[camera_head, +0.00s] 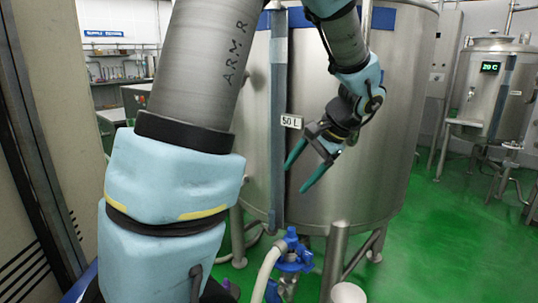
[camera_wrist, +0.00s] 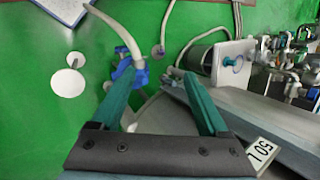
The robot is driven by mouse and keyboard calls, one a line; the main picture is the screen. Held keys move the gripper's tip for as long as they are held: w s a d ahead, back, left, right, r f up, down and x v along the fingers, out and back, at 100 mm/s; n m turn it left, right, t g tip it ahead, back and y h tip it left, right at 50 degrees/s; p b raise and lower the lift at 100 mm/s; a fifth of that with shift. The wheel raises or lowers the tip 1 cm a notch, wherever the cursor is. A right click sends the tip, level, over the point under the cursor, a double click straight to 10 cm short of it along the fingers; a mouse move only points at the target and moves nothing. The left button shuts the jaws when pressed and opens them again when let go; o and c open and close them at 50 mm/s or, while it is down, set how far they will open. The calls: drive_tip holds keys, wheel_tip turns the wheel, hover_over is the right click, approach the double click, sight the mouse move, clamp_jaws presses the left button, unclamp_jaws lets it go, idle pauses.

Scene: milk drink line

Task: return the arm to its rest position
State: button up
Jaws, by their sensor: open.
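My gripper (camera_head: 304,171) is open and empty, with its two green fingers apart. In the head view it hangs in front of the large steel tank (camera_head: 385,130), pointing down and to the left, near the "50 L" label (camera_head: 291,121). My arm comes down from the top of the picture and bends toward the gripper. In the wrist view the gripper (camera_wrist: 157,72) shows both fingers spread, with nothing clearly held between them. The label also shows in the wrist view (camera_wrist: 262,152) at the lower right.
A blue valve or pump (camera_head: 292,255) with a pale hose (camera_head: 265,272) stands below the gripper. Tank legs (camera_head: 334,258) are close by. A smaller tank with a green display (camera_head: 490,67) stands at the right. Open green floor (camera_head: 440,240) lies to the right.

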drive_tip(key=s+a+f+n+h+p, duration=0.1)
drive_tip(key=s+a+n+h, duration=0.1)
drive_tip(key=a+n, duration=0.1)
drive_tip(key=s+a+f+n+g+h, duration=0.1)
drive_tip(key=s+a+f+n+h, duration=0.1)
drive_tip(key=a, duration=0.4)
drive_tip(key=s+a+f+n+h+p, duration=0.1)
drive_tip(key=s+a+f+n, duration=0.1)
drive_tip(key=s+a+n, duration=0.2)
drive_tip(key=shift+s+a+h+p, duration=0.15)
drive_tip(key=shift+a+h+p, duration=0.15)
drive_tip(key=shift+a+h, duration=0.15)
